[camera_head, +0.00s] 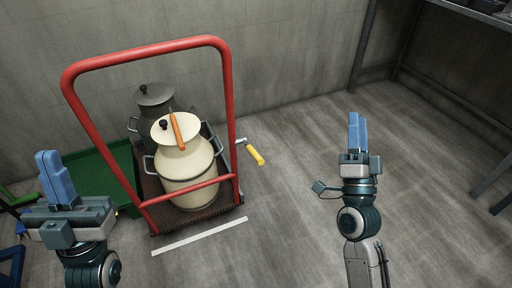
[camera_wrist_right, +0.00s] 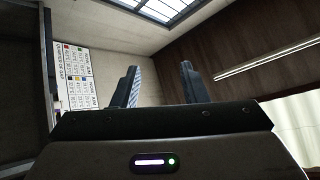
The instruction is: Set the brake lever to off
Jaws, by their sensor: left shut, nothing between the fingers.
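The brake lever (camera_head: 254,155) has a yellow grip and sticks out from the lower right side of the red-framed cart (camera_head: 230,110). It slopes down to the right, and I see no markings for its setting. My right gripper (camera_head: 355,128) is to the right of the lever, well apart from it, with its blue fingers pointing up. In the right wrist view its fingers (camera_wrist_right: 160,88) are spread with nothing between them. My left gripper (camera_head: 55,178) is shut and empty, left of the cart. The lever is not in the right wrist view.
The cart carries a cream milk can (camera_head: 185,165) with an orange-handled tool (camera_head: 176,130) on its lid, and a dark can (camera_head: 155,98). A green tray (camera_head: 90,175) lies left. A white strip (camera_head: 200,236) marks the floor. Floor between lever and right gripper is clear.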

